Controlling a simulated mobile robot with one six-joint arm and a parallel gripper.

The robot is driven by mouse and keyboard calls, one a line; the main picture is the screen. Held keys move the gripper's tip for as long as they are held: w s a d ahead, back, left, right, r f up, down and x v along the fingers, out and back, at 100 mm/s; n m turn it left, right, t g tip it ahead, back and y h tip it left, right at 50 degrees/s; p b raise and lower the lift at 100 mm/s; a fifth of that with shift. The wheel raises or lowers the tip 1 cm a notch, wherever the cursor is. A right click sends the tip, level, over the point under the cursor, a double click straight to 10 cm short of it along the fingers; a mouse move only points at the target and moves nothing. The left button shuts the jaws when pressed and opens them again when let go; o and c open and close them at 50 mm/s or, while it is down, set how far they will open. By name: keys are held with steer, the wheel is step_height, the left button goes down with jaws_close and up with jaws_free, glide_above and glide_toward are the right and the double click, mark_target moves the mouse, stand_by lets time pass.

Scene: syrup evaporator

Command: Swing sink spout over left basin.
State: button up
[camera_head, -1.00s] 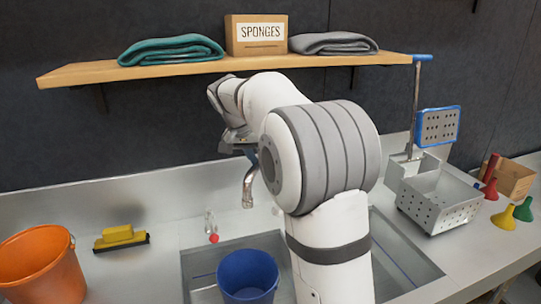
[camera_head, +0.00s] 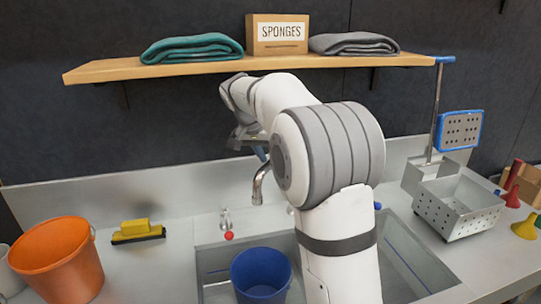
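The metal sink spout (camera_head: 259,184) curves down behind the sink, its lower end left of my arm. My gripper (camera_head: 250,148) is above and beside the spout, partly hidden by my own arm; I cannot tell whether it touches the spout or how far its fingers are apart. The sink's left basin (camera_head: 212,268) holds a dark blue bucket (camera_head: 261,275). The right basin (camera_head: 405,262) shows to the right of my arm. A tap with a red knob (camera_head: 228,234) stands at the back left of the sink; a blue knob (camera_head: 377,205) shows right of my arm.
A wooden shelf (camera_head: 120,73) with folded towels and a sponges box hangs above my gripper. An orange bucket (camera_head: 62,260) and a yellow brush (camera_head: 137,231) stand on the left counter. A perforated metal basket (camera_head: 458,208) and funnels stand at right.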

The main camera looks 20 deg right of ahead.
steer(key=v, duration=0.7)
steer(key=shift+r, duration=0.35)
steer(key=shift+s+a, duration=0.1)
steer(key=shift+a, duration=0.05)
steer(key=s+f+n+y, duration=0.1)
steer(key=s+f, duration=0.4)
steer(key=s, duration=0.5)
steer(key=s+f+n+t+y, duration=0.1)
steer(key=s+f+n, duration=0.3)
steer(key=s, duration=0.7)
steer(key=s+f+n+y, duration=0.2)
steer(key=s+f+n, duration=0.1)
steer(key=s+f, duration=0.4)
steer(key=s, duration=0.3)
steer(key=shift+s+a+f+y, duration=0.2)
steer(key=shift+s+f+y, duration=0.1)
steer(key=shift+s+f, duration=0.1)
